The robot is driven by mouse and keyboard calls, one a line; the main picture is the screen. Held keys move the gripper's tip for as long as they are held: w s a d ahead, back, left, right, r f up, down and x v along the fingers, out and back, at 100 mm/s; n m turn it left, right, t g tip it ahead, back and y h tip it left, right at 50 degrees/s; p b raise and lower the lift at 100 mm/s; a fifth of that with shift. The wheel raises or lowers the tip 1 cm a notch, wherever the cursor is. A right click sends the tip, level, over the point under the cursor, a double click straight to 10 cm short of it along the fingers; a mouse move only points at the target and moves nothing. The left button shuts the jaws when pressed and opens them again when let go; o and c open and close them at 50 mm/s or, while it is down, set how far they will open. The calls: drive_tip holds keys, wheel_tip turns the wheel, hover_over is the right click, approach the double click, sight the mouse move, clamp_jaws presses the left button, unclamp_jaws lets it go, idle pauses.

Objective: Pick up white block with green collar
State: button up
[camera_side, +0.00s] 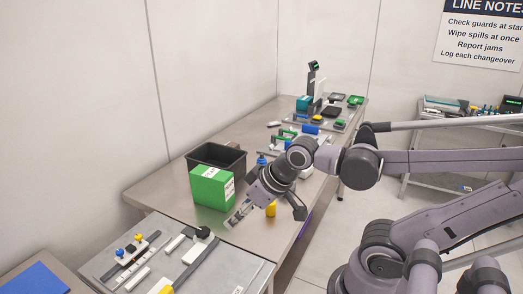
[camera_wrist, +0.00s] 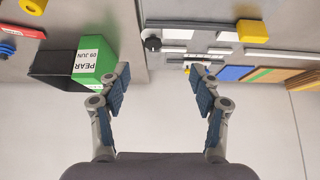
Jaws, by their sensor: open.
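I cannot make out a white block with a green collar for certain in either view. In the side view, small white and green parts (camera_side: 287,133) lie far along the table, too small to tell apart. A white thing (camera_side: 307,172) shows partly behind my arm, with no collar visible. My gripper (camera_side: 234,217) points down and left, beside the green box. In the wrist view my gripper (camera_wrist: 160,76) is open, its two blue-padded fingers well apart with nothing between them.
A yellow cylinder (camera_side: 271,209) stands near my gripper. A grey fixture board (camera_side: 225,262) with bars and knobs lies in front.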

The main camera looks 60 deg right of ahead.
drive_tip(key=w+d+r+n+g+h, duration=0.15)
drive_tip(key=w+d+n, duration=0.25)
drive_tip(key=d, duration=0.8)
drive_tip(key=w+d+r+n+g+h, duration=0.15)
drive_tip(key=w+d+n, duration=0.25)
drive_tip(key=d, duration=0.7)
drive_tip(key=s+d+f+n+g, duration=0.1)
drive_tip(key=s+d+f+n, duration=0.1)
drive_tip(key=d, duration=0.6)
drive_tip(key=s+d+f+n+g, duration=0.2)
drive_tip(key=d+f+n, duration=0.1)
drive_tip(key=d, duration=0.5)
drive_tip(key=s+d+f+n+g+h, duration=0.1)
drive_tip(key=s+d+f+n+g, duration=0.1)
drive_tip(key=d, duration=0.6)
drive_tip(key=shift+s+f+n, duration=0.1)
drive_tip(key=shift+f+n, duration=0.2)
drive_tip(key=shift+f, duration=0.55)
drive_tip(key=shift+x, duration=5.15)
drive_tip(key=c, duration=1.3)
